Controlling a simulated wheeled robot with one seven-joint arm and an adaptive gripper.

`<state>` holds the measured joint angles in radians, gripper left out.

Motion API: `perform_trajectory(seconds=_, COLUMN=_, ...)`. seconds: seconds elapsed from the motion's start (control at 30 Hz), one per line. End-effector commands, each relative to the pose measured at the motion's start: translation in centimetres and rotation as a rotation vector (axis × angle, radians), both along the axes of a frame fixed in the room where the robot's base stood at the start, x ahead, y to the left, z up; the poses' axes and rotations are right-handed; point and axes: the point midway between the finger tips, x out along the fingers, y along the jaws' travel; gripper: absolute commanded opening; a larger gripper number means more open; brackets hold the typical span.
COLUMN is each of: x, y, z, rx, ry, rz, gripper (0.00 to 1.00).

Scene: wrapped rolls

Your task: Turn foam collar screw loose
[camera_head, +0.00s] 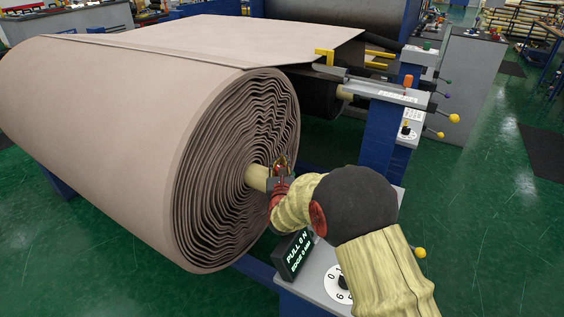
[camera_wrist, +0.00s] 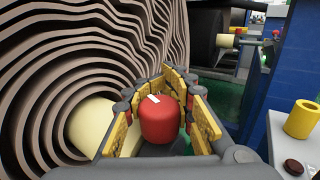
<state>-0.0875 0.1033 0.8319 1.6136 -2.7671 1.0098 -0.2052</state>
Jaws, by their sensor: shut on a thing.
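The large wrapped roll (camera_head: 236,165) of beige foam shows its wavy layered end face, which also fills the left of the wrist view (camera_wrist: 70,60). A pale core (camera_head: 256,177) sticks out of its centre; it is also in the wrist view (camera_wrist: 90,126). My gripper (camera_head: 281,170) is at the outer end of this core. In the wrist view its yellow-padded fingers are closed around a red screw knob (camera_wrist: 158,122) with a white mark on top. The collar under the knob is mostly hidden by the fingers.
A control stand with a lit display (camera_head: 297,253) and a numbered dial (camera_head: 338,283) stands below my arm. A blue post (camera_head: 383,130) with yellow-knobbed levers (camera_head: 454,118) is to the right.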

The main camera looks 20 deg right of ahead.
Motion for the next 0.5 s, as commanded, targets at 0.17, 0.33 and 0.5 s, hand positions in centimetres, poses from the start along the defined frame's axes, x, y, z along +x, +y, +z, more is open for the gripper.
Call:
perform_trajectory(seconds=0.17, x=0.07, y=0.34, z=0.11, rx=-0.001, ry=-0.002, rz=0.047, gripper=0.0)
perform_trajectory(seconds=0.33, x=0.12, y=0.44, z=0.12, rx=-0.002, ry=-0.003, rz=0.061, gripper=0.0)
perform_trajectory(seconds=0.5, x=0.13, y=0.47, z=0.13, rx=-0.002, ry=-0.003, rz=0.061, gripper=0.0)
